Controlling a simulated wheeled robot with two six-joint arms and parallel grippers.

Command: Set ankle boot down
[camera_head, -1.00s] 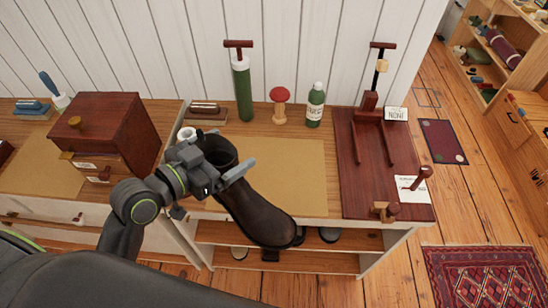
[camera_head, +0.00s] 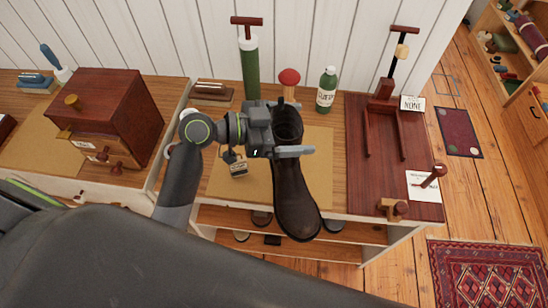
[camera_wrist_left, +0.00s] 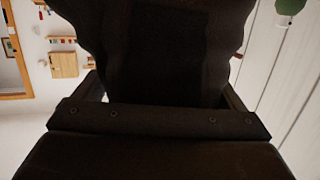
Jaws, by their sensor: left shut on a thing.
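The dark brown ankle boot (camera_head: 295,190) is over the tan mat (camera_head: 228,180) on the bench, its toe toward the front edge. My left gripper (camera_head: 290,137) is shut on the boot's upper part near its opening. In the left wrist view the boot (camera_wrist_left: 165,50) fills the middle between the fingers. I cannot tell whether the sole touches the mat. My right gripper is not in view.
A wooden stand (camera_head: 361,150) with a lever and cards is to the right. A green pump (camera_head: 249,70), a red-topped mushroom form (camera_head: 289,77) and a green bottle (camera_head: 326,90) stand behind. A brown drawer box (camera_head: 115,105) is at left. Shelves are below the bench.

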